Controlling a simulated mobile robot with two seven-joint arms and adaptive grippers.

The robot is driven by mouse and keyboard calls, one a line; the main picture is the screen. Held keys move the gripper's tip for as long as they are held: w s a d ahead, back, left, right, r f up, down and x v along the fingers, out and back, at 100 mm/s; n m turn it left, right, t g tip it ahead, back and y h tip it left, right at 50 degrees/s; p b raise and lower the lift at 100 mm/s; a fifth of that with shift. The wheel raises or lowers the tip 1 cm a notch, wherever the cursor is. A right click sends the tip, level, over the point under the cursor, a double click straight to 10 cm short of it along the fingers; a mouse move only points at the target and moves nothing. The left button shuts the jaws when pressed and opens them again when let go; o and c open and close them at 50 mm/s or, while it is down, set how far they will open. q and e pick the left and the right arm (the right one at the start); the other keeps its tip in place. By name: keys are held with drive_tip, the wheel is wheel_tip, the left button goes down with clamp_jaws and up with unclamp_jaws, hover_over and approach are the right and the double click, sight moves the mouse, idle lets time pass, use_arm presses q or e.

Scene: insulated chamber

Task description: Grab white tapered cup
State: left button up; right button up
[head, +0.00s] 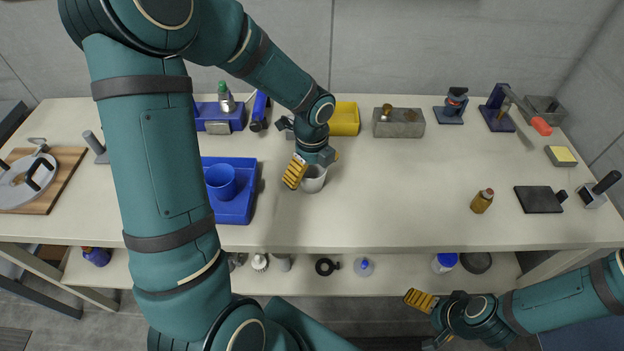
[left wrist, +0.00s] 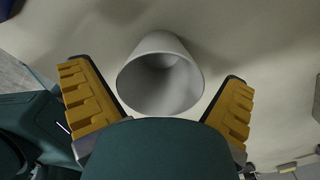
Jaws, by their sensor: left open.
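The white tapered cup (head: 314,180) stands on the table, right of the blue tray, partly hidden by my left gripper in the head view. In the left wrist view the cup (left wrist: 160,75) shows its open mouth towards the camera, between the two yellow fingers. My left gripper (head: 312,172) is open, with a finger on either side of the cup; whether they touch it cannot be told, though gaps show in the wrist view. My right gripper (head: 428,318) is low at the right, in front of the table and away from the cup; its opening is unclear.
A blue tray (head: 232,211) with a blue cup (head: 221,181) lies left of the white cup. A yellow bin (head: 344,118) and a grey box (head: 399,123) stand behind. A brown bottle (head: 482,201) stands at the right. The table between is clear.

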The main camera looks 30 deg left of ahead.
use_arm(q)
drive_tip(key=shift+f, duration=0.4)
drive_tip(key=c, duration=1)
